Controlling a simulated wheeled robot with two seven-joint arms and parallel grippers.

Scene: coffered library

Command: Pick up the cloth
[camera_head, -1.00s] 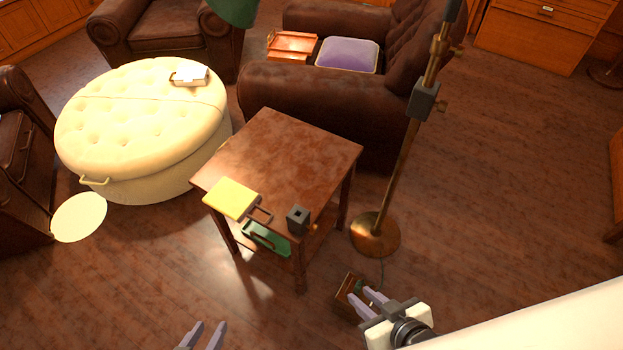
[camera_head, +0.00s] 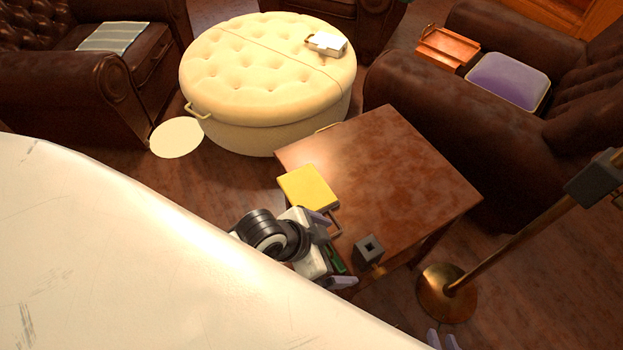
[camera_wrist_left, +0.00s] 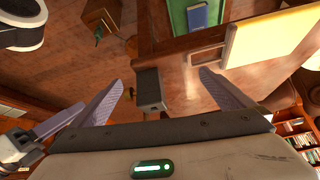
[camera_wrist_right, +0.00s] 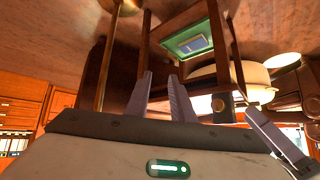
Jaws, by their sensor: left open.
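The cloth (camera_head: 108,37), a flat pale grey-green piece with stripes, lies on the seat of the brown leather armchair at the upper left of the head view. My left gripper (camera_head: 336,250) is open and empty at the near edge of the wooden side table, far from the cloth. In the left wrist view its fingers (camera_wrist_left: 165,85) are spread, with a dark box beyond them. My right gripper (camera_head: 440,340) barely shows at the bottom edge of the head view. In the right wrist view its fingers (camera_wrist_right: 160,85) are parted with nothing between them.
A round cream ottoman (camera_head: 265,75) stands between table and armchair (camera_head: 60,90). A brass lamp base (camera_head: 445,295) stands at right. Floor shows beside a pale disc (camera_head: 177,138).

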